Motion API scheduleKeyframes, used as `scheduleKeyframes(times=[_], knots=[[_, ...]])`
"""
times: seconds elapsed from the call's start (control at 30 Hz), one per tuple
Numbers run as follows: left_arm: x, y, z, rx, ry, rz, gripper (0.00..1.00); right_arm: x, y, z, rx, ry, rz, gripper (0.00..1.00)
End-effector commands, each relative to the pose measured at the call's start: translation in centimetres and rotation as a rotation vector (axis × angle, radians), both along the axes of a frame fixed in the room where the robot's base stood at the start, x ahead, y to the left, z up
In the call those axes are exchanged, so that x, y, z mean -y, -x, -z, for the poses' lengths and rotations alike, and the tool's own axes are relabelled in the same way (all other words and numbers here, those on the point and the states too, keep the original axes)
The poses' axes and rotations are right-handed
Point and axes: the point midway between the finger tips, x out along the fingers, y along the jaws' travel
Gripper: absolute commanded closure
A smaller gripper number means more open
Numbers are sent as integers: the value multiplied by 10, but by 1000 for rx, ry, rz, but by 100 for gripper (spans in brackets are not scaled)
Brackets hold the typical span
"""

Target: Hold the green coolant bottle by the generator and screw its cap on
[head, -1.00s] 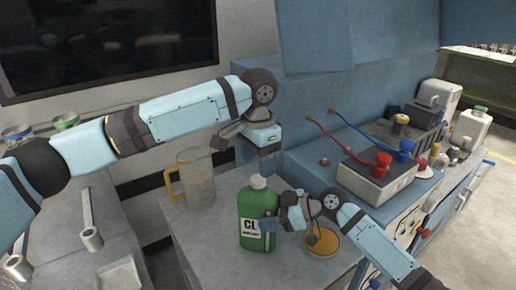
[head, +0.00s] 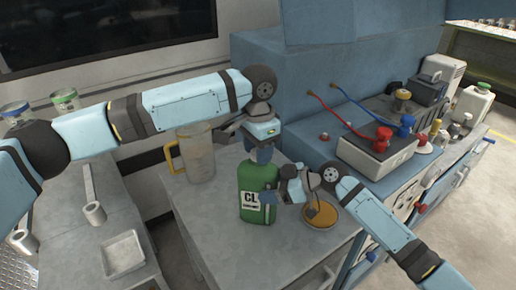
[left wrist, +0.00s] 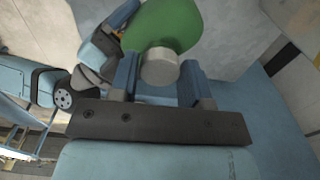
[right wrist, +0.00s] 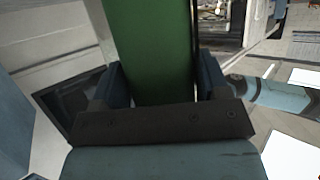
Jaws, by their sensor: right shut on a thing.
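The green coolant bottle (head: 258,180), with a white "CL" label, stands upright on the grey bench top. My right gripper (head: 273,194) is shut on the bottle's body from the right; the right wrist view shows the green body (right wrist: 150,50) between its fingers (right wrist: 158,88). My left gripper (head: 262,154) points down over the bottle's top. In the left wrist view the pale cap (left wrist: 160,68) sits at the bottle's neck, between the two open fingers (left wrist: 158,85). In the head view the fingers hide the cap. How tightly it is seated cannot be told.
A clear jug (head: 198,155) with a yellow handle stands left of the bottle. A round dish of amber liquid (head: 322,215) is right of it, under my right arm. The blue generator housing (head: 300,110) rises behind. The bench front is clear.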

Motion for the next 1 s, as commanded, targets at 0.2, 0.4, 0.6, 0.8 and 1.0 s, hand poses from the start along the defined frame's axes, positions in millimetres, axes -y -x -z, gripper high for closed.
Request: scheduleKeyframes(times=[0.2,0.4,0.6,0.8,1.0], knots=[[0,0,0,0,0,11,85,0,0,-1,1,-1,0,98],[0,0,0,0,0,11,27,0,0,-1,1,-1,0,98],[0,0,0,0,0,11,27,0,0,-1,1,-1,0,98],[0,0,-11,1,2,11,27,0,0,-1,1,-1,0,98],[0,-1,-50,2,2,11,27,0,0,-1,1,-1,0,98]])
